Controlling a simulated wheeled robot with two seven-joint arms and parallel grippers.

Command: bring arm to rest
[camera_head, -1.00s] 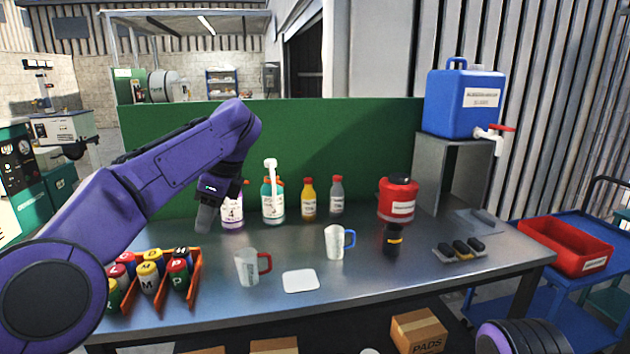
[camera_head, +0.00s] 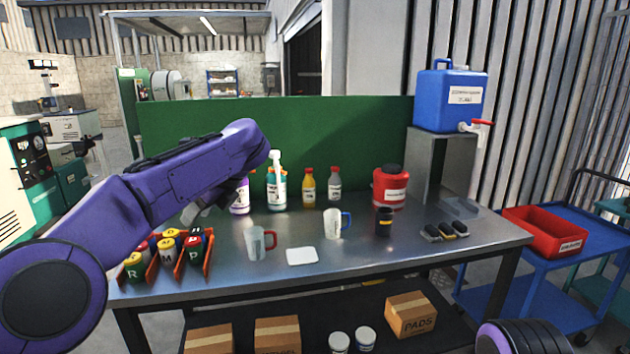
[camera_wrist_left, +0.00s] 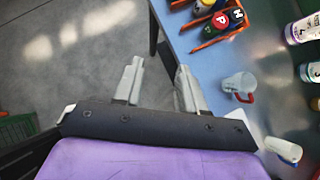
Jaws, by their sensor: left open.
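My left arm reaches in from the left in the head view, above the rack of capped containers. My left gripper (camera_head: 200,208) shows small there, partly hidden by its own purple arm. In the left wrist view its two grey fingers (camera_wrist_left: 158,88) stand apart with nothing between them. They hang over the table's edge, with floor under the left finger. My right gripper is not in view; only a dark round part of my body shows at the lower right of the head view.
On the metal table (camera_head: 350,270) stand a red-handled cup (camera_head: 256,244), a blue-handled cup (camera_head: 333,224), a white pad (camera_head: 302,256), an orange rack (camera_head: 207,262), several bottles and a red canister (camera_head: 390,188). A blue jug (camera_head: 450,98) stands on a shelf. Boxes (camera_head: 411,314) lie below.

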